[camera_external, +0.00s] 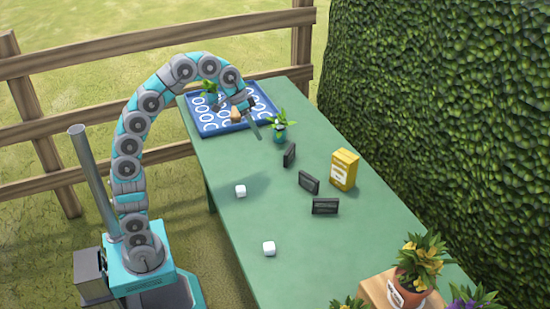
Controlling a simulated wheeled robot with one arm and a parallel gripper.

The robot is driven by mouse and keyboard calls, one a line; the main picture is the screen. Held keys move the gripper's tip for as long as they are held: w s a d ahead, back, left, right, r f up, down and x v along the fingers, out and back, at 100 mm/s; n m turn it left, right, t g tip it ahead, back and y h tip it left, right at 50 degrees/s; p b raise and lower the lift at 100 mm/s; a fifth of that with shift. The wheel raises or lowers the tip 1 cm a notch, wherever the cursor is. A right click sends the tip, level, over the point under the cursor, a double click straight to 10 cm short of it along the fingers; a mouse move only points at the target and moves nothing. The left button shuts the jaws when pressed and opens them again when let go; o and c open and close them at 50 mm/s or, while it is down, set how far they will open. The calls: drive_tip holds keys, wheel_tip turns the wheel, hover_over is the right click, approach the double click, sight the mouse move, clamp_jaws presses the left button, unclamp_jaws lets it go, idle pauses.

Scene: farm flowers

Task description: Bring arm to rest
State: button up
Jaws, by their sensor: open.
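My arm arches up from its base at the left and over the far end of the green table (222,170). My gripper (237,117) hangs low over the front right part of a blue tray (262,131) with white rings. Its fingers are spread apart. A small tan thing (236,114) shows between or behind the fingers; I cannot tell whether they touch it. A leafy green plant (209,88) stands in the tray's left part, partly behind my arm. A seedling in a small teal pot (280,132) stands just right of the tray.
Three dark blocks (325,206) and a yellow box (343,170) stand mid-table. A flower pot (412,285) stands on a wooden block at the front right. A hedge (450,120) borders the right, a wooden fence (150,40) the back.

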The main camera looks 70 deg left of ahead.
drive_tip(key=s+d+f+n, duration=0.1)
drive_tip(key=s+d+f, duration=0.25)
drive_tip(key=s, duration=0.25)
drive_tip(key=s+d+f+n+h, duration=0.1)
drive_tip(key=s+d+f+n, duration=0.1)
drive_tip(key=s+f, duration=0.35)
drive_tip(key=s+d+f+n, duration=0.1)
drive_tip(key=s+d+f, duration=0.2)
drive_tip(key=s, duration=0.5)
drive_tip(key=s+a+f+m+g+y, duration=0.1)
drive_tip(key=s+a+f+g, duration=0.1)
drive_tip(key=s+f, duration=0.4)
drive_tip(key=s+a+f+m+g+y, duration=0.1)
drive_tip(key=s+a+f+g, duration=0.2)
drive_tip(key=s+f, duration=0.3)
wheel_tip(320, 180, down, 4)
drive_tip(key=shift+s+a+r+g+y, duration=0.2)
drive_tip(key=shift+s+a+g+y, duration=0.05)
drive_tip(key=shift+a+g+y, duration=0.1)
